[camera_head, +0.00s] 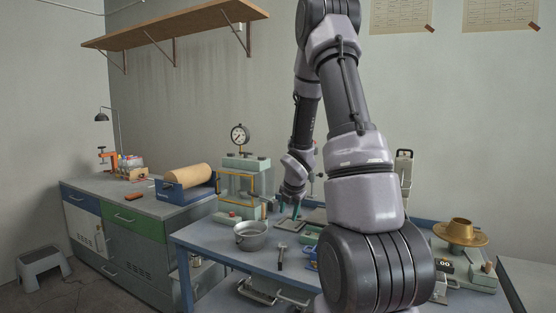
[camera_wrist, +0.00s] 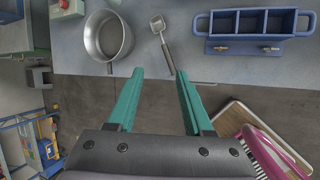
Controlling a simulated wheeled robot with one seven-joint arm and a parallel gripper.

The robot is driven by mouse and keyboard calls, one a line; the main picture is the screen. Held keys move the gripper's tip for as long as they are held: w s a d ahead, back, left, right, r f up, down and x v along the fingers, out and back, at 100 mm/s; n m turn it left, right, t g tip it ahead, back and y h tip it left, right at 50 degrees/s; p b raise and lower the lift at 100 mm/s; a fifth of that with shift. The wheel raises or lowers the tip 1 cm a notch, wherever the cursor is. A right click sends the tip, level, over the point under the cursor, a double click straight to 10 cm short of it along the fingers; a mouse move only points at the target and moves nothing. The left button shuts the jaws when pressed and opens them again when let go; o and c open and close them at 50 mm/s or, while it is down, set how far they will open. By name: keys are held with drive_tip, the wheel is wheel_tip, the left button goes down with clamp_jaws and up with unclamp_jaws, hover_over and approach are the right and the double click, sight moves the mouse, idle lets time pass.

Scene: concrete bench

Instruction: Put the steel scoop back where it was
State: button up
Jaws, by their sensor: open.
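The steel scoop (camera_wrist: 158,25) lies on the blue-grey bench top in the wrist view. Its square head points away from my gripper and its dark handle reaches close to the bench's front edge. It also shows in the head view (camera_head: 281,257), right of the steel pot. My gripper (camera_wrist: 160,74) is open, with teal fingers apart and nothing between them. In the head view my gripper (camera_head: 289,213) is above the bench.
A steel pot (camera_wrist: 108,38) stands left of the scoop, and a blue three-compartment tray (camera_wrist: 253,36) right of it. A gauge press (camera_head: 241,180) stands at the back left. A brass funnel-like piece (camera_head: 460,233) is at the right. Bare bench lies between pot, scoop and tray.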

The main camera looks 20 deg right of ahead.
drive_tip(key=s+a+r+m, duration=0.3)
drive_tip(key=s+r+m, duration=0.1)
drive_tip(key=r+m, duration=0.4)
drive_tip(key=s+a+r+m, duration=0.2)
drive_tip(key=s+r+m, duration=0.3)
drive_tip(key=r, duration=0.4)
drive_tip(key=s+a+r+m+y, duration=0.1)
drive_tip(key=s+a+r+m, duration=0.4)
drive_tip(key=s+m, duration=0.2)
drive_tip(key=s+a+r+m+t+y, duration=0.1)
drive_tip(key=s+a+r+m+y, duration=0.1)
drive_tip(key=s+a+r+m, duration=0.3)
drive_tip(key=s+a+m, duration=0.1)
drive_tip(key=s+m, duration=0.2)
drive_tip(key=s, duration=0.3)
drive_tip(key=shift+a+r, duration=0.15)
drive_tip(key=shift+r, duration=0.05)
drive_tip(key=shift+w+t, duration=0.1)
drive_tip(key=shift+t, duration=0.2)
